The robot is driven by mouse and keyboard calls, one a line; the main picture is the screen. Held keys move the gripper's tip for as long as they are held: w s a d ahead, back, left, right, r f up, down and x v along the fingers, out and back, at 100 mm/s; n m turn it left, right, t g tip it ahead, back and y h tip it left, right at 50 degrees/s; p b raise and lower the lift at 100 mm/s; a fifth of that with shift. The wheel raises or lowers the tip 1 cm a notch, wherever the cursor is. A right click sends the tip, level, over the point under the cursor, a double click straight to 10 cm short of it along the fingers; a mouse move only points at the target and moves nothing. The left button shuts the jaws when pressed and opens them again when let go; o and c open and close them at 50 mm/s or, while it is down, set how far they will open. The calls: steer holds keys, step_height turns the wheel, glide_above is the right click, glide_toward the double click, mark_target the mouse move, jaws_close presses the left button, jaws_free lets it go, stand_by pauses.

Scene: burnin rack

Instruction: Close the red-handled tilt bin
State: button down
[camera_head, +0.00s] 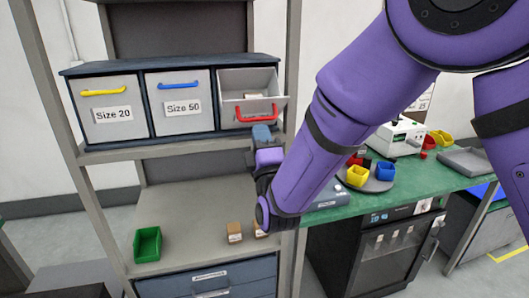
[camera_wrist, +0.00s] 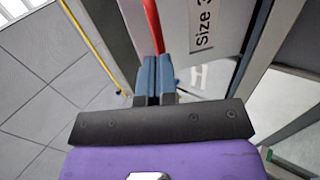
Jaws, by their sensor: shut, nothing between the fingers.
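The red-handled tilt bin (camera_head: 245,93) is the rightmost of three bins on the upper shelf. It is tilted open, its front leaning out and its inside showing at the top, with something small and brown inside. Its red handle (camera_head: 257,113) is on the front; in the wrist view the handle (camera_wrist: 152,25) runs down to my fingertips. My gripper (camera_head: 262,132) is shut and empty, just below the red handle. In the wrist view my gripper (camera_wrist: 155,65) has its blue fingers together at the handle's end; I cannot tell whether they touch it.
The yellow-handled bin (camera_head: 109,107) and blue-handled bin (camera_head: 181,104) beside it are shut. A green bin (camera_head: 147,245) and small brown boxes (camera_head: 234,232) sit on the lower shelf. A rack post (camera_head: 290,60) stands right of the bins. A green bench (camera_head: 430,178) is at right.

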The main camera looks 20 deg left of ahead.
mark_target(254, 103)
steer(key=shift+x, duration=0.75)
steer(key=shift+r, duration=0.1)
